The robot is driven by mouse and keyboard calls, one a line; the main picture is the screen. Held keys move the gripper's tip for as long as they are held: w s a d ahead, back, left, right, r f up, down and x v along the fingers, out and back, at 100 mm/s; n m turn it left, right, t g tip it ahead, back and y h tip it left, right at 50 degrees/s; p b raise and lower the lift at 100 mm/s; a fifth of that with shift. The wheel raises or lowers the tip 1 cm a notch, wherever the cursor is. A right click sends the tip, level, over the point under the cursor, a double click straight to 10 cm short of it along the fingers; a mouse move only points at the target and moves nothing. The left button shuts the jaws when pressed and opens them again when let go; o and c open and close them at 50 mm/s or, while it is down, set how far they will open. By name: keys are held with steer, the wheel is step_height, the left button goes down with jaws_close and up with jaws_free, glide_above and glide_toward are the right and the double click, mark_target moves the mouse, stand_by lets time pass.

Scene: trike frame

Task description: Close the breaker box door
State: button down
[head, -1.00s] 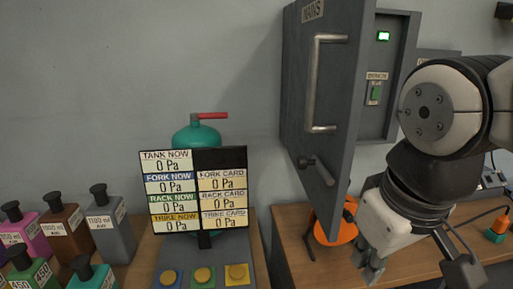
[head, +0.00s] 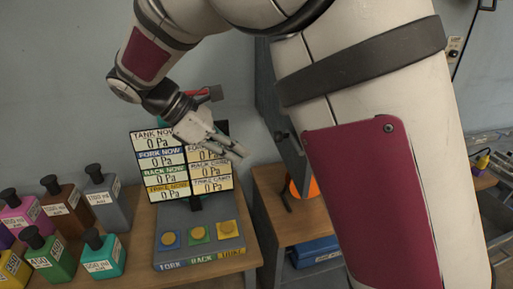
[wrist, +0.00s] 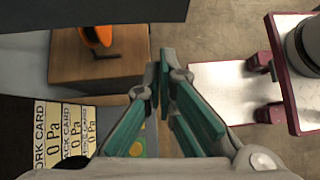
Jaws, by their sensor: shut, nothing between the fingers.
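The breaker box door (head: 266,88) is a dark grey panel standing open, swung out from the wall. In the wrist view a dark grey slab, which looks like the door (wrist: 110,10), crosses the top edge. My gripper (head: 238,152) is left of the door, in front of the pressure display, and apart from the door. In the wrist view the fingers (wrist: 162,62) are together and empty.
The pressure display (head: 165,165) and its button panel (head: 200,258) stand just below my gripper. Several coloured bottles (head: 100,200) are at the left. An orange object (head: 303,188) sits on a wooden bench (head: 285,222) below the door.

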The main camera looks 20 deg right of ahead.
steer(key=p, duration=0.2)
glide_toward(295, 180)
step_height(295, 180, down, 3)
steer(key=a, duration=0.1)
steer(key=shift+d+f+p, duration=0.15)
steer(key=shift+d+p, duration=0.3)
steer(key=shift+d, duration=0.6)
steer(key=shift+d+f+p, duration=0.2)
steer(key=shift+d+p, duration=0.25)
steer(key=shift+d, duration=0.55)
